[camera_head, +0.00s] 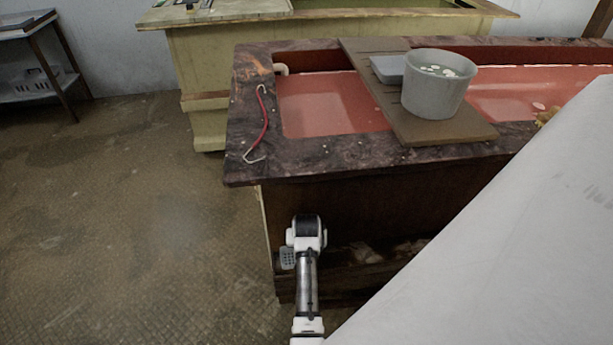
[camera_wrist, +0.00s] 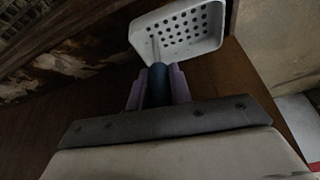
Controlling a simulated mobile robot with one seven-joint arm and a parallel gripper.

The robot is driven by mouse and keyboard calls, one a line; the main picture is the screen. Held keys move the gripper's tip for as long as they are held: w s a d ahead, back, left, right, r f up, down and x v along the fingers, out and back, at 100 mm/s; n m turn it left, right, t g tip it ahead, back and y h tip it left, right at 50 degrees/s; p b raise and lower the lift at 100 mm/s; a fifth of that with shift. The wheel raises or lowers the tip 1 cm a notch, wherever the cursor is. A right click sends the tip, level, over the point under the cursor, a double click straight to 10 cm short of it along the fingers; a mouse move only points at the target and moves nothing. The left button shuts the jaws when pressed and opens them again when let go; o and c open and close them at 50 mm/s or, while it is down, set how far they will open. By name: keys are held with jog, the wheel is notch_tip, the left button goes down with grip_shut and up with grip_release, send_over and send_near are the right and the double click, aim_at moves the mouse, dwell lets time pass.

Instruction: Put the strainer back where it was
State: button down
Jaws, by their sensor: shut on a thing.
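The strainer (camera_wrist: 190,32) is a pale, square, perforated scoop with a dark blue handle (camera_wrist: 158,84). My gripper (camera_wrist: 157,88) is shut on that handle in the wrist view. The scoop extends beyond the fingers, in front of a brown wooden surface. In the head view, a small part of the strainer (camera_head: 288,258) shows left of my arm, low beside the front of the dark counter. My arm hides the rest of it and the fingers there. No rack or rail that I can make out with certainty shows.
The dark-topped counter (camera_head: 245,165) holds a basin of reddish liquid (camera_head: 325,110). A board (camera_head: 450,131) across it carries a grey bucket (camera_head: 432,96). A red cord with hooks (camera_head: 264,125) lies at the left edge. A large pale surface covers the lower right. Floor at left is clear.

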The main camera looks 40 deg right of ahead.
jog(key=shift+f, duration=0.75)
jog(key=shift+w+d+f, duration=0.1)
jog(key=shift+f, duration=0.15)
jog(key=shift+f, duration=0.1)
jog(key=shift+f, duration=0.15)
jog(key=c, duration=1.3)
grip_release()
